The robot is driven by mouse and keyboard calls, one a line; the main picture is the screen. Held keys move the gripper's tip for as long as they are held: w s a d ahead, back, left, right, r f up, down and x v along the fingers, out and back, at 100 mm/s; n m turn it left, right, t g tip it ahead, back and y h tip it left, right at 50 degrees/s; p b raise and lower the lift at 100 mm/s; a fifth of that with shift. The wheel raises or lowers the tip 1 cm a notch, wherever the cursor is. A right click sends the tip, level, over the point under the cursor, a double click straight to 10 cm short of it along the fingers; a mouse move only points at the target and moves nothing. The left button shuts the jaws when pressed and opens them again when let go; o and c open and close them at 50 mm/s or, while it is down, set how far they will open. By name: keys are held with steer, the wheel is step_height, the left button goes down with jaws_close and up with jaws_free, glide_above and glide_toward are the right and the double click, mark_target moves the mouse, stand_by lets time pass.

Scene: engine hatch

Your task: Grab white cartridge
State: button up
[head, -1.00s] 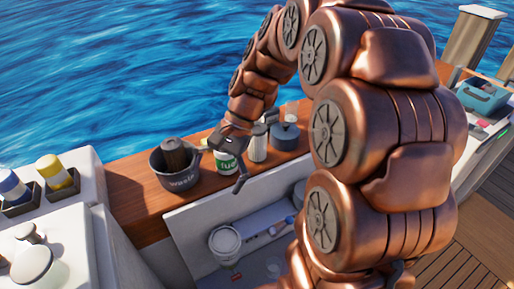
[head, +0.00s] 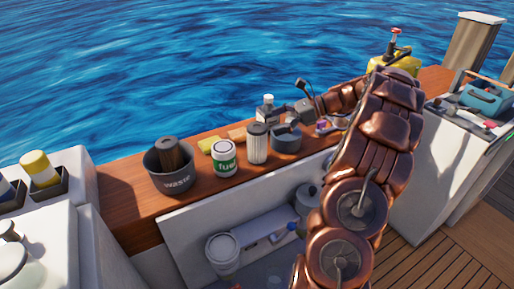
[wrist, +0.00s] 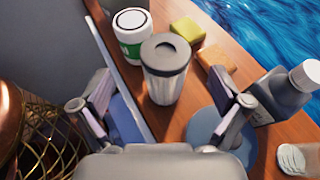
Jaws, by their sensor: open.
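The white cartridge (head: 257,143) is a pale ribbed cylinder with a dark-ringed top. It stands upright on the wooden ledge, just right of the white-and-green fuel can (head: 224,158). In the wrist view the cartridge (wrist: 167,78) stands ahead of my gripper, between the lines of the two fingers. My gripper (head: 287,104) is above the ledge, up and to the right of the cartridge. In the wrist view my gripper (wrist: 160,103) has its fingers spread wide with nothing held. The cartridge is apart from both fingers.
A blue-grey pot (head: 286,139) stands close right of the cartridge. A grey bottle (wrist: 284,92) and yellow and orange blocks (wrist: 187,32) are close by. A waste bin (head: 170,170) is at the left. Water lies beyond the ledge.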

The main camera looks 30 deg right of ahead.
mark_target(265, 127)
steer(key=shift+d+f, duration=0.15)
steer(key=shift+d, duration=0.35)
steer(key=shift+x, duration=3.85)
steer(key=shift+d+f, duration=0.1)
steer(key=shift+f, duration=0.1)
steer(key=shift+c, duration=0.4)
steer(key=c, duration=1.6)
steer(key=shift+r, duration=0.1)
